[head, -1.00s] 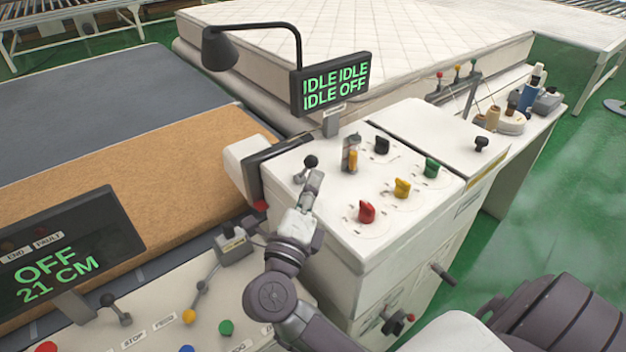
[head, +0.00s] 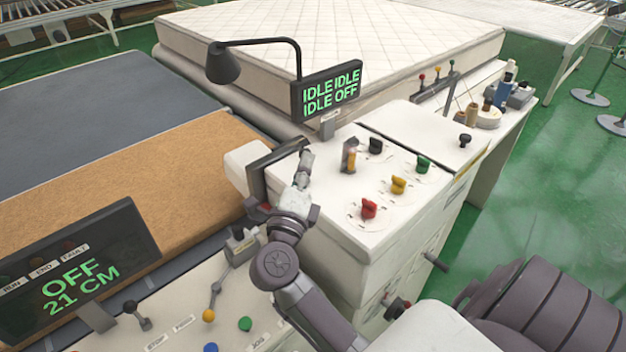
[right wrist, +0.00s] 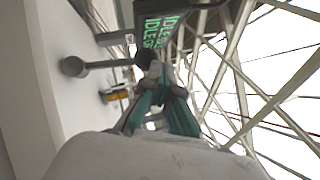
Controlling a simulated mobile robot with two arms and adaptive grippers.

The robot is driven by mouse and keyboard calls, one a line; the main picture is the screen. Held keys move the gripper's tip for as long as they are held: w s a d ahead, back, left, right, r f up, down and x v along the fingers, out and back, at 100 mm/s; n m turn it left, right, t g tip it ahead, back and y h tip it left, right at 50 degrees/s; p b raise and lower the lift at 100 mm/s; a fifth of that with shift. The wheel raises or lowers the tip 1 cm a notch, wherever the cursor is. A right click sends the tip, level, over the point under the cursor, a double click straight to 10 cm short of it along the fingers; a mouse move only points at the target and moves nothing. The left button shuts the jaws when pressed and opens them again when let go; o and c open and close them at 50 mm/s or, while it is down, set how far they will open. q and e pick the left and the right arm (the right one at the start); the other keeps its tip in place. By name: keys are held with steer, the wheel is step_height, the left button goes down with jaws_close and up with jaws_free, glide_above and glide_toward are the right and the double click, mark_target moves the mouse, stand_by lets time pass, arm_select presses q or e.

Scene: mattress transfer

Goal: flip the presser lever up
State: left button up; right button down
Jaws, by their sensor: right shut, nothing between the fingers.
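A lever with a black ball knob (right wrist: 143,60), taken as the presser lever, shows in the right wrist view; its grey rod rises from a round base on the white cabinet. No label on it is readable. In the head view my right gripper (head: 307,156) covers it. The white cabinet top (head: 335,205) lies beneath. My right gripper also shows in the right wrist view (right wrist: 160,78); it is shut and empty, its tips right beside the knob. I cannot tell whether they touch it. My left gripper is not in view.
A display (head: 330,92) and lamp (head: 222,64) stand behind the gripper. A yellow-lit post (head: 349,158) and red (head: 368,208), yellow (head: 398,185) and green (head: 423,164) knobs stand right of it. A front panel holds another black-knobbed lever (head: 136,314).

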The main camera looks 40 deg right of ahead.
steer(key=shift+w+d+r, duration=0.2)
steer(key=shift+w+d, duration=0.05)
steer(key=shift+w, duration=0.4)
steer(key=shift+w+a+r+p, duration=0.1)
steer(key=shift+w+p, duration=0.2)
steer(key=shift+w, duration=0.05)
steer(key=shift+w+a, duration=0.15)
steer(key=shift+w, duration=0.4)
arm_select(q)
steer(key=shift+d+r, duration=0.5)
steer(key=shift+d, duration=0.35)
arm_select(e)
steer(key=shift+w, duration=0.75)
